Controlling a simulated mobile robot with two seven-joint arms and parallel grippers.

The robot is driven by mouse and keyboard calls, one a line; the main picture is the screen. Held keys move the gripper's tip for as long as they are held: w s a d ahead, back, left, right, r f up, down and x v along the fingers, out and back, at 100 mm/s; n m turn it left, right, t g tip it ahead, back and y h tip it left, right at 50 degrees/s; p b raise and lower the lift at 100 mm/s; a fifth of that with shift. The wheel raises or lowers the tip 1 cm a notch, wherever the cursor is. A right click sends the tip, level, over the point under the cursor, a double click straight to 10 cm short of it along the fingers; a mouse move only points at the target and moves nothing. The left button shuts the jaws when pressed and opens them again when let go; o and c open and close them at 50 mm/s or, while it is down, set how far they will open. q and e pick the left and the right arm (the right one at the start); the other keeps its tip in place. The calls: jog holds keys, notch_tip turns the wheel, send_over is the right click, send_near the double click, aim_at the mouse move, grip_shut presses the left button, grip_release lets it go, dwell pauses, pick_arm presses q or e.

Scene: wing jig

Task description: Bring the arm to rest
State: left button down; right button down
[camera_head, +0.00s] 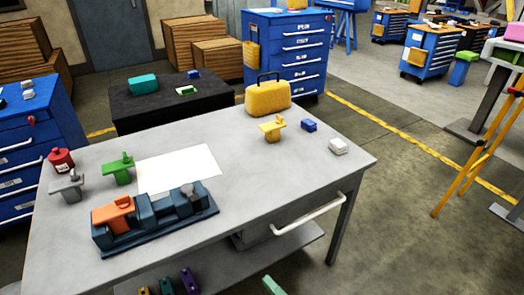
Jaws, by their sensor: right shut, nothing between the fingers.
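Only a small pale green tip of my right gripper (273,286) seems to show, at the bottom edge of the head view, over the floor in front of the workbench (270,190). It is shut with nothing in it and apart from the bench and everything on it. The rest of my right arm is out of the picture. My left gripper and left arm are not in view.
A dark blue fixture (128,244) holding an orange part (113,213) sits at the bench's front left. Green (118,168), grey (67,186) and yellow (272,128) parts stand around a white sheet (180,168). A yellow case (268,97) stands behind.

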jog(key=s+d+f+n+g+h, duration=0.25)
jog(key=d+f+n, duration=0.35)
jog(key=d, duration=0.3)
jog(key=s+d+f+n+g+h, duration=0.1)
jog(key=s+d+f+n+h, duration=0.25)
jog(key=d+f+n, duration=0.35)
jog(key=s+d+f+n+g+h, duration=0.2)
jog(key=d+f+n+h, duration=0.25)
jog(key=d, duration=0.55)
jog(key=a+m+t+y+p, duration=0.1)
jog(key=a+m, duration=0.5)
jog(key=a, duration=0.6)
jog(key=shift+w+r+y, duration=0.35)
jog(key=shift+w+y, duration=0.1)
